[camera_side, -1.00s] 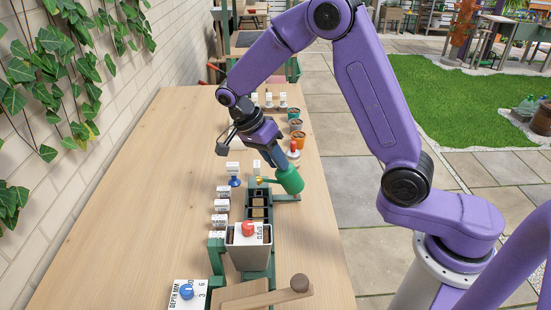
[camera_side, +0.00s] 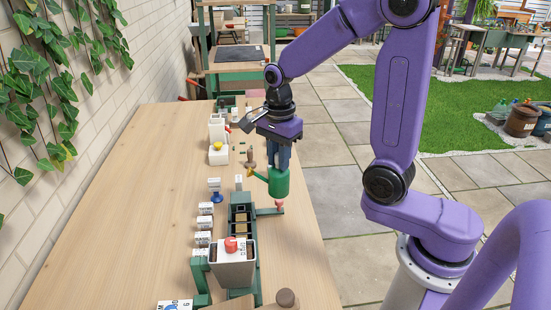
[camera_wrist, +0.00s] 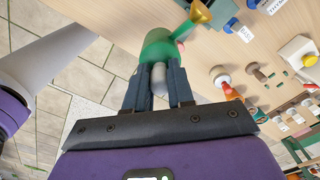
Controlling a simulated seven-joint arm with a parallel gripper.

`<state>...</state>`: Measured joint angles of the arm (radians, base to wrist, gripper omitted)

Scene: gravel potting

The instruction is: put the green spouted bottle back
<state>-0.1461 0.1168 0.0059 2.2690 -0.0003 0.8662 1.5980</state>
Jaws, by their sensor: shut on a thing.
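The green spouted bottle (camera_side: 278,183) is upright in the side view, its yellow spout pointing left. My gripper (camera_side: 280,158) comes down from above and is shut on the bottle's upper part. In the wrist view the green bottle (camera_wrist: 157,45) sits between the dark fingers of my gripper (camera_wrist: 159,82), with its yellow spout (camera_wrist: 199,12) at the top. In the side view the bottle appears over the table's right part, near a green bracket (camera_side: 268,211) with a red knob. I cannot tell whether its base touches anything.
A grey hopper (camera_side: 233,268) with a red knob and a green-framed row of compartments (camera_side: 240,218) stand in front. Several white labelled blocks (camera_side: 204,223) line their left. A white stand (camera_side: 217,145) with a yellow button is behind. The wooden table's left side (camera_side: 130,190) is clear.

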